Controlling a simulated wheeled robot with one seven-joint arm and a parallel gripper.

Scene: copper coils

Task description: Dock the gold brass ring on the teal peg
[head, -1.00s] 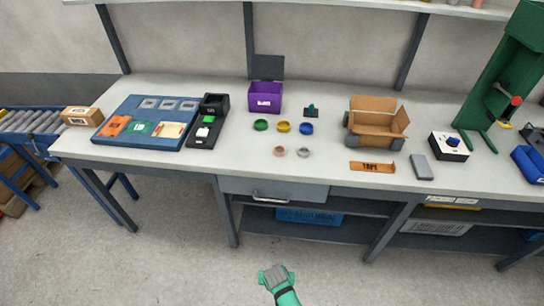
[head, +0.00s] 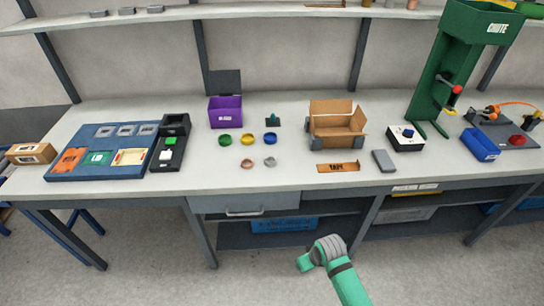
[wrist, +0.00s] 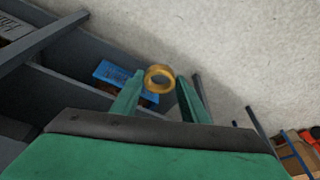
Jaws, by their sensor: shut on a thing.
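The gold brass ring (wrist: 158,90) is held between the two teal fingers of my gripper (wrist: 160,78) in the wrist view, with its hole facing the camera. Floor and the bench's lower shelf show behind it. In the head view my arm (head: 345,283) is low in front of the bench, below the tabletop edge; the ring cannot be made out there. The teal peg (head: 272,118) stands upright on a small dark base on the bench, left of the open cardboard box. It is well apart from my gripper.
Green (head: 225,140), yellow (head: 248,138) and blue (head: 270,138) round dishes lie in front of the peg. Copper (head: 246,163) and silver (head: 270,162) rings lie nearer the edge. A purple bin (head: 225,112) and cardboard box (head: 338,128) flank the peg.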

